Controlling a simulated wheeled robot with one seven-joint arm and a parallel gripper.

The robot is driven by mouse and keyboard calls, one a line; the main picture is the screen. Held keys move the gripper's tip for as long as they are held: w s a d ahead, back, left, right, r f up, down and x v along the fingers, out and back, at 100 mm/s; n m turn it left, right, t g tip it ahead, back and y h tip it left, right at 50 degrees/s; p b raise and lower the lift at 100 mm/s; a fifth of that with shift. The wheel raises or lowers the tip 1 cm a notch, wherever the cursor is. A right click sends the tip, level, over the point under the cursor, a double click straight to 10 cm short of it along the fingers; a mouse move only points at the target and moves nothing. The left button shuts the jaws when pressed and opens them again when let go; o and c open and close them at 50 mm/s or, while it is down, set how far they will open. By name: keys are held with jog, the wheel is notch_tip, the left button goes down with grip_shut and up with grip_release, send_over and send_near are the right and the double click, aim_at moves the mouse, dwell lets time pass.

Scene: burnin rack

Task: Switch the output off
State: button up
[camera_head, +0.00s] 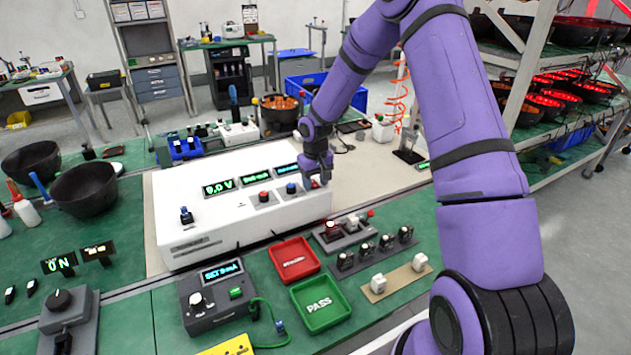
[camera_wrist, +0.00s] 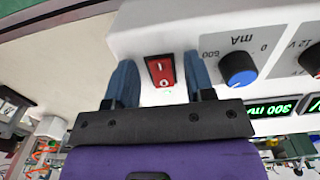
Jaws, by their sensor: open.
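The white supply box (camera_head: 245,220) stands on the bench, with lit green displays along its top. The first display (camera_head: 219,187) seems to read 9.0 V. A red rocker switch (camera_wrist: 161,70), marked with a line and a circle, sits at one end of its panel in the wrist view. Which side is pressed in I cannot tell. My gripper (camera_wrist: 160,62) is open, one blue finger on each side of the switch, with nothing held. In the head view my gripper (camera_head: 317,174) is at the box's right end and hides the switch.
A blue knob (camera_wrist: 238,69) marked in mA is beside the right finger, and a red knob (camera_wrist: 312,60) lies beyond it. In front of the box are a red tray (camera_head: 294,259), a green PASS tray (camera_head: 320,302) and a grey control box (camera_head: 215,297).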

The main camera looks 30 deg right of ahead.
grip_shut()
jog(key=shift+w, duration=0.1)
jog(key=shift+w+r+g, duration=0.1)
jog(key=shift+w+g, duration=0.05)
jog(key=shift+g, duration=0.6)
jog(key=shift+w+r+g, duration=0.1)
jog(key=shift+g, duration=0.65)
grip_release()
